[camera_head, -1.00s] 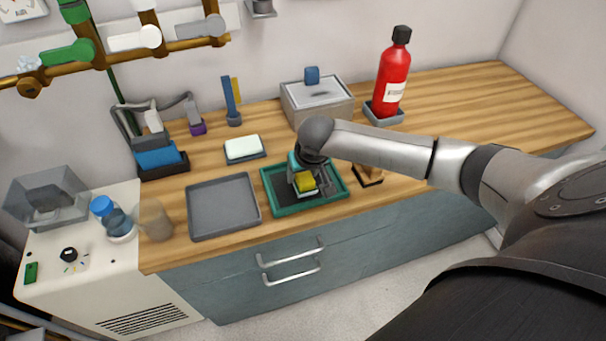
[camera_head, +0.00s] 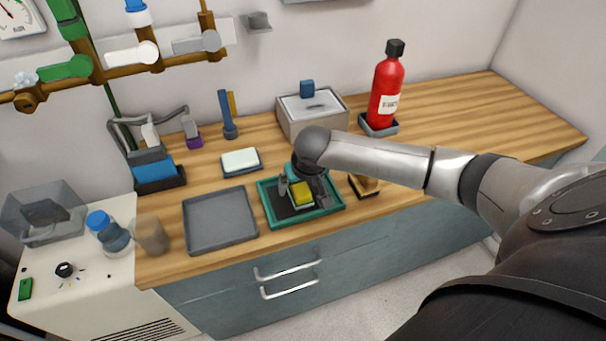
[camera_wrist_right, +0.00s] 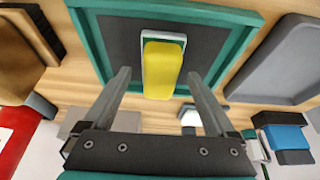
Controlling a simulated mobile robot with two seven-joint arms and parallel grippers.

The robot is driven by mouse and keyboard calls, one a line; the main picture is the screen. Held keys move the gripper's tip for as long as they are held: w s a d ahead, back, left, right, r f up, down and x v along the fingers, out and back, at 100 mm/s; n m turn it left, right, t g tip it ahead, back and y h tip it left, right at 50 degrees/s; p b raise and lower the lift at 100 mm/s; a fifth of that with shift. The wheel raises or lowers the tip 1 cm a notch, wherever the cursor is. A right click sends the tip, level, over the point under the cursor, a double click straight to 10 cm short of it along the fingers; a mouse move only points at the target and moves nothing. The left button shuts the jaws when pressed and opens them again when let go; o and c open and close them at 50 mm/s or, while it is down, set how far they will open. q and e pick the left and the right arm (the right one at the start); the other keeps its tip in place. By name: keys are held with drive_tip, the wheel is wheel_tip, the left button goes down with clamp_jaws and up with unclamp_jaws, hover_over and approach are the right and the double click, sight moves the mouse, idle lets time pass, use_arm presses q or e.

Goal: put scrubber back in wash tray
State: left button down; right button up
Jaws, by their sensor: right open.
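The scrubber (camera_head: 302,194), a yellow block on a pale base, is on the dark floor of the green-rimmed wash tray (camera_head: 270,217). My right gripper (camera_head: 305,190) is open above the tray, with one finger on each side of the scrubber. In the right wrist view, the yellow scrubber (camera_wrist_right: 162,70) shows between the two spread finger tips, with visible gaps on both sides. The tray's green rim (camera_wrist_right: 240,50) frames it there. My left gripper is in neither view.
A grey tray (camera_head: 219,217) lies left of the wash tray. A brown brush-like block (camera_head: 364,185) sits close on its right. Behind are a white sponge on a dish (camera_head: 240,162), a grey box (camera_head: 314,112) and a red bottle (camera_head: 386,90). The counter at far right is clear.

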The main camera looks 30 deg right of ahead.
drive_tip(key=p+v, duration=0.3)
drive_tip(key=v, duration=0.8)
drive_tip(key=shift+r, duration=0.2)
idle(1.6)
